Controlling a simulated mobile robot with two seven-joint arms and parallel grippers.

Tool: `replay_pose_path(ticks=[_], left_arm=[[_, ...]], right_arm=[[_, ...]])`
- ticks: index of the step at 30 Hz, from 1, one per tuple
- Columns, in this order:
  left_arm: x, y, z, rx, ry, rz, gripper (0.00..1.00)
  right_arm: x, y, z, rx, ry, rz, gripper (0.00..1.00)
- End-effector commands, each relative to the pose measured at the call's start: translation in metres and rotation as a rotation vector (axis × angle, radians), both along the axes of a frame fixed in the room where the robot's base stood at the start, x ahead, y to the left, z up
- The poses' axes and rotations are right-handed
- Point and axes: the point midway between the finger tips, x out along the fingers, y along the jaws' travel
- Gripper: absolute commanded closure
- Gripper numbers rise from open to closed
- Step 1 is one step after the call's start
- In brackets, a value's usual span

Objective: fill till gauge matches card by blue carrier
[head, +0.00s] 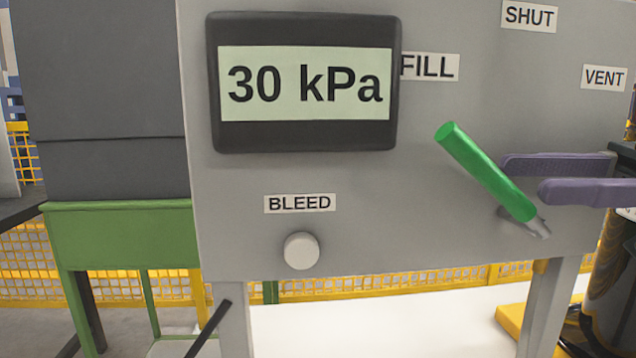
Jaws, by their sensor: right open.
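The gauge display (305,85) on the grey panel reads "30 kPa". A green lever handle (485,170) to its lower right slants up and left from its pivot, its free end towards the FILL label (430,67). My right gripper (522,178), with purple fingers, comes in from the right edge. It is open, its fingertips just right of the lever's lower half; I cannot tell whether they touch it. A round white BLEED knob (301,251) sits below the gauge. My left gripper, the card and the blue carrier are not in view.
The SHUT label (529,16) and VENT label (604,78) are at the upper right of the panel. A green stand (120,240) with a dark grey box stands at left. Yellow mesh fencing (390,283) runs behind. A dark machine part stands at the right edge.

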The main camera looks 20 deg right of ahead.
Motion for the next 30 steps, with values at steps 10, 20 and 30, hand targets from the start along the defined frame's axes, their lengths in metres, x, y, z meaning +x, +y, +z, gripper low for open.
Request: replay_pose_path(ticks=[10,20,30], left_arm=[[-0.004,-0.001,0.005,-0.003,0.012,0.001,0.65],[-0.004,0.001,0.006,0.004,0.011,-0.003,0.65],[-0.003,0.002,0.006,0.009,0.009,-0.006,0.65]], right_arm=[[0.022,0.061,0.003,0.005,-0.007,0.002,0.48],[0.032,0.084,0.001,0.002,-0.003,-0.001,0.48],[0.032,0.084,0.001,0.001,-0.003,-0.002,0.65]])
